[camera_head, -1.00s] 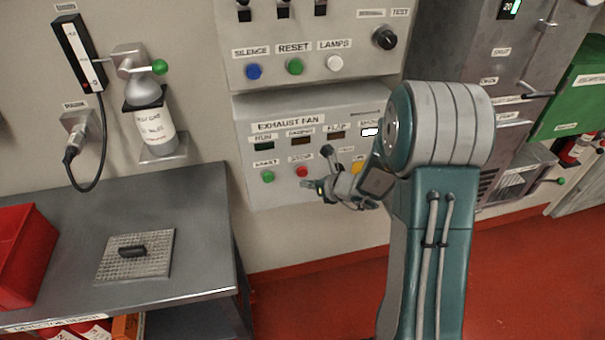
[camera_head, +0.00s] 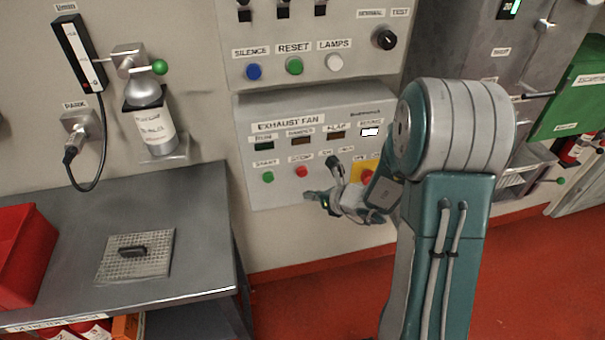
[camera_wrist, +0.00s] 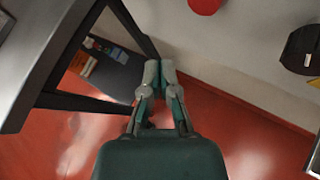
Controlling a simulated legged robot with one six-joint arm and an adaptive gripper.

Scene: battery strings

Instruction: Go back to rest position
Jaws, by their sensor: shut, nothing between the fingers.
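My gripper (camera_head: 312,198) is in front of the lower part of the exhaust fan panel (camera_head: 285,222) in the head view, fingers pointing left. It is shut and empty. In the wrist view the fingertips of my gripper (camera_wrist: 159,66) are together, with red floor and a dark table leg beyond them. The fingers show apart from the panel's buttons, though the exact gap to the panel cannot be told. My teal arm covers the right edge of the panel.
A steel table (camera_head: 205,235) with a red bin (camera_head: 22,262) and a perforated plate (camera_head: 112,265) stands at the left. A bottle (camera_head: 153,125) hangs on the wall above. Grey cabinets (camera_head: 470,45) and a green box (camera_head: 575,95) are at the right. Red floor (camera_head: 300,310) lies open below.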

